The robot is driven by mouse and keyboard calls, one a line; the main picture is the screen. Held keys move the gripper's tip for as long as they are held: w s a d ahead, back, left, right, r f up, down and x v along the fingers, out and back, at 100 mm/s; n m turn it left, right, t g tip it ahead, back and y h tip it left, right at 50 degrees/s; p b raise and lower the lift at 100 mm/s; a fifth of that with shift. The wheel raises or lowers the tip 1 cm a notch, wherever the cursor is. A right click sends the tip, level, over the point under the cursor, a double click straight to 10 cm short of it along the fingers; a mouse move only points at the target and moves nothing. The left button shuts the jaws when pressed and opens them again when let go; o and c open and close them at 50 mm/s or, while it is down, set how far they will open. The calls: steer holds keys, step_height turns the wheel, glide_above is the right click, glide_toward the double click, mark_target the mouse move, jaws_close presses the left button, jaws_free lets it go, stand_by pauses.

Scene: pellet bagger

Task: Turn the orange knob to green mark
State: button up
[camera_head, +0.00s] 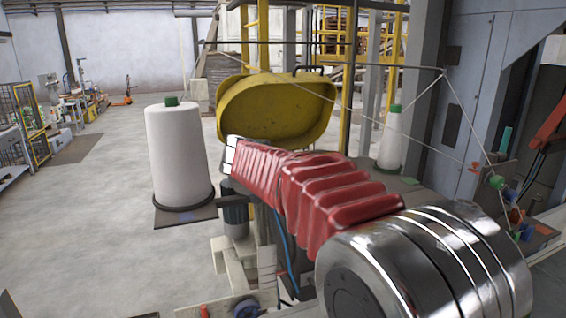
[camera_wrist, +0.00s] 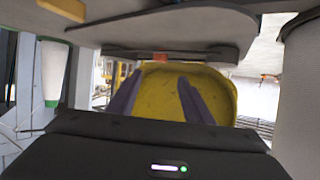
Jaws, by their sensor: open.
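In the wrist view, the two dark fingers of my gripper (camera_wrist: 159,82) stand apart with nothing between them. A yellow rounded housing (camera_wrist: 213,88) lies beyond them. A small orange-red spot (camera_wrist: 160,58) shows past the fingertips, at the edge of the housing; I cannot tell if it is the orange knob. I cannot make out a green mark there. In the head view, the yellow housing (camera_head: 275,108) stands beyond my red-sleeved arm, and my fingers are hidden.
A large white spool with a green cap (camera_head: 178,152) stands on a dark plate left of my arm. A smaller white spool (camera_head: 391,142) stands to the right. Thin cords cross above. A grey column (camera_head: 478,75) rises at right. Open floor (camera_head: 90,225) lies at left.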

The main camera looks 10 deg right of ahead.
steer(key=x, duration=1.2)
steer(key=shift+w+d+f, duration=0.15)
steer(key=shift+w+f, duration=0.1)
steer(key=shift+w, duration=0.05)
steer(key=c, duration=1.1)
